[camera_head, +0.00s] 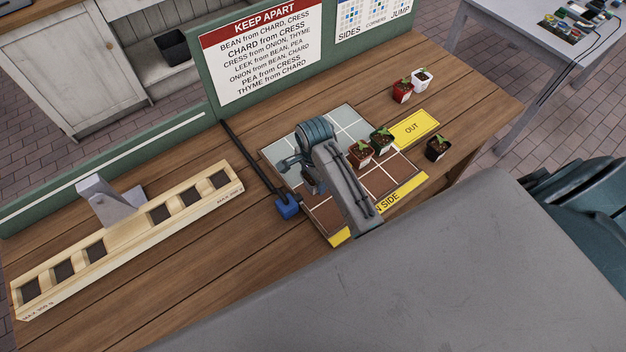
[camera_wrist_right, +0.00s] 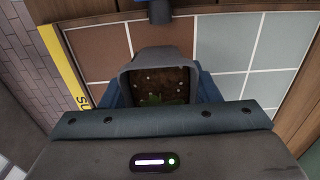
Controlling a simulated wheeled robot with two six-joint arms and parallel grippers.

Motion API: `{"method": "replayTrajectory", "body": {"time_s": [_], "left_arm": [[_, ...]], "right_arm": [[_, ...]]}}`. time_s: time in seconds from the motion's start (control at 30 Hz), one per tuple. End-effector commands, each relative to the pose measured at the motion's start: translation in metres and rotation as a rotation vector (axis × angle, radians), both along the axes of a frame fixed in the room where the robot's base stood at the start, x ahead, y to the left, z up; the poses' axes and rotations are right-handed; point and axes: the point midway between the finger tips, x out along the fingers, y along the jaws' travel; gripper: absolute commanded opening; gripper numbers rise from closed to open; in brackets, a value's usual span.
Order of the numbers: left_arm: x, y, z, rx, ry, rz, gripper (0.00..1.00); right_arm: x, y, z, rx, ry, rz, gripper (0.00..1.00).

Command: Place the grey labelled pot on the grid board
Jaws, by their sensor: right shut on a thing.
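The grey pot (camera_wrist_right: 158,56) shows in the right wrist view, with dark soil, pale specks and a small green sprout inside. My right gripper (camera_head: 309,180) is shut on it over the left part of the grid board (camera_head: 346,118). Blue finger parts show on either side of the pot in the wrist view. In the head view my arm hides most of the pot, and no label is visible. I cannot tell whether its base touches the board. The board has pale grey-green cells at the back and brown cells in front. My left gripper is out of view.
A red-brown pot (camera_head: 361,155) and a dark green pot (camera_head: 381,141) stand on the board's right. A black pot (camera_head: 438,149), red pot (camera_head: 403,91) and white pot (camera_head: 421,79) stand beyond it.

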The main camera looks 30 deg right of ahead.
Motion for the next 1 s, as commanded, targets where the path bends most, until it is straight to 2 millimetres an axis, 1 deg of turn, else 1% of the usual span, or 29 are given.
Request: {"method": "replayTrajectory", "body": {"time_s": [0.03,0.07,0.17,0.3,0.4,0.67,0.7,0.77,0.8,1.0], "left_arm": [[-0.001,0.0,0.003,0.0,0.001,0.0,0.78],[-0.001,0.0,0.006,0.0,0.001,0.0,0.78],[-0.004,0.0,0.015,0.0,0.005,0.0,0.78],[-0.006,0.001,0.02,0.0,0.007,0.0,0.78],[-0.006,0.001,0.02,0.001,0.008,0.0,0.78],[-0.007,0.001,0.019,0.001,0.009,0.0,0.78],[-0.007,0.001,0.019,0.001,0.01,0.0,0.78],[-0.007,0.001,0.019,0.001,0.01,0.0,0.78],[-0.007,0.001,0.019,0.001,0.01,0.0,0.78],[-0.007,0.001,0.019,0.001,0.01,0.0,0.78]], "right_arm": [[0.005,0.001,0.002,0.0,-0.001,0.0,0.16],[0.006,0.001,0.0,0.0,0.001,0.0,0.16],[0.004,0.001,-0.015,-0.001,0.004,0.0,0.16],[0.005,0.001,-0.03,0.0,0.001,0.0,0.16],[0.006,0.001,-0.035,-0.001,-0.002,0.0,0.16],[0.005,0.001,-0.036,0.0,-0.001,0.0,0.16],[0.005,0.001,-0.038,0.0,0.001,0.0,0.58],[0.005,0.001,-0.038,0.0,0.0,0.0,0.69],[0.005,0.001,-0.038,0.0,0.0,0.0,0.77],[0.005,0.001,-0.037,0.0,0.0,0.0,0.77]]}}
